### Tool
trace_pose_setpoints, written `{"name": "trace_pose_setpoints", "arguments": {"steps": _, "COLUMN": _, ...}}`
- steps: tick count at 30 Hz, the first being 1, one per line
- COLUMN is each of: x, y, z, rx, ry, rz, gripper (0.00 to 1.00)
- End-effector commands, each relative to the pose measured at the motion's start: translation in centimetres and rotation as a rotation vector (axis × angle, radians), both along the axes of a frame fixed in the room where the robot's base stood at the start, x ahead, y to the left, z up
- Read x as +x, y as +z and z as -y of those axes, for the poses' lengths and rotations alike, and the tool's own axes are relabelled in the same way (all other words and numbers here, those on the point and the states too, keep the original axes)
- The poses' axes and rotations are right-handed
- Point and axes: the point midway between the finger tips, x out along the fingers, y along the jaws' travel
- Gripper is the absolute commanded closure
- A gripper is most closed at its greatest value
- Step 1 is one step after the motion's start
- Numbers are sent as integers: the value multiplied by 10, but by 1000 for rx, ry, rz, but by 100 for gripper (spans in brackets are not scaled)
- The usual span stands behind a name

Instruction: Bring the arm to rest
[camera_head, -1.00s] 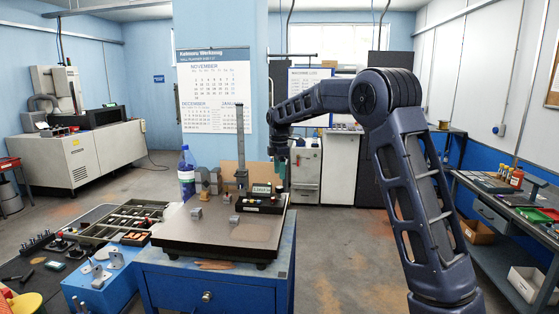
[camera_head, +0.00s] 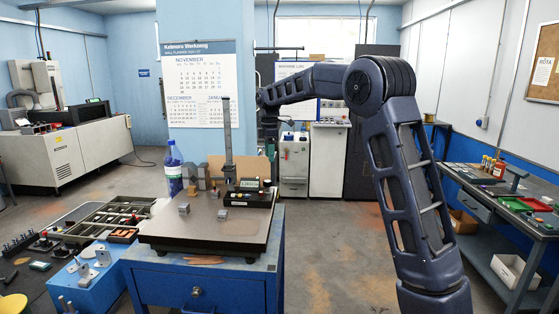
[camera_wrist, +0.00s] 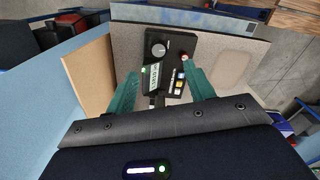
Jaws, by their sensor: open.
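My arm reaches from the right over the blue bench in the head view. My gripper (camera_wrist: 159,70) shows in the wrist view as two green fingers, apart and with nothing held between them. Beyond them lies a black instrument box (camera_wrist: 168,62) with a knob and a lit green display; it also stands at the back right of the plate in the head view (camera_head: 262,201). The gripper appears above this box and clear of it. In the head view the fingers are small and hard to make out.
A dark flat plate (camera_head: 160,233) on the blue bench (camera_head: 245,291) carries small metal blocks (camera_head: 222,214) and a tall upright post (camera_head: 227,140). A bottle (camera_head: 173,170) stands behind left. Trays (camera_head: 92,222) lie left; a side bench (camera_head: 482,208) is right. Floor between is open.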

Motion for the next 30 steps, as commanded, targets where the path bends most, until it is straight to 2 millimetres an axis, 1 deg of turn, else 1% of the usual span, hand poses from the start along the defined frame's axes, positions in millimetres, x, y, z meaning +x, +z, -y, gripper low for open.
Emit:
{"name": "trace_pose_setpoints", "arguments": {"steps": 1, "x": -2, "y": 7, "z": 12, "rx": 6, "ry": -30, "rz": 8, "gripper": 47}}
{"name": "trace_pose_setpoints", "arguments": {"steps": 5, "x": -15, "y": 23, "z": 52, "rx": 22, "ry": -149, "rz": 27, "gripper": 47}}
{"name": "trace_pose_setpoints", "arguments": {"steps": 6, "x": -20, "y": 28, "z": 65, "rx": 29, "ry": -192, "rz": 34, "gripper": 47}}
{"name": "trace_pose_setpoints", "arguments": {"steps": 8, "x": -28, "y": 35, "z": 86, "rx": 38, "ry": -257, "rz": 44, "gripper": 47}}
{"name": "trace_pose_setpoints", "arguments": {"steps": 15, "x": -69, "y": 54, "z": 162, "rx": 78, "ry": -515, "rz": 82, "gripper": 47}}
{"name": "trace_pose_setpoints", "arguments": {"steps": 20, "x": -102, "y": 60, "z": 208, "rx": 106, "ry": -687, "rz": 106, "gripper": 47}}
{"name": "trace_pose_setpoints", "arguments": {"steps": 24, "x": -133, "y": 61, "z": 245, "rx": 132, "ry": -836, "rz": 128, "gripper": 47}}
{"name": "trace_pose_setpoints", "arguments": {"steps": 30, "x": -182, "y": 55, "z": 292, "rx": 172, "ry": -1047, "rz": 156, "gripper": 47}}
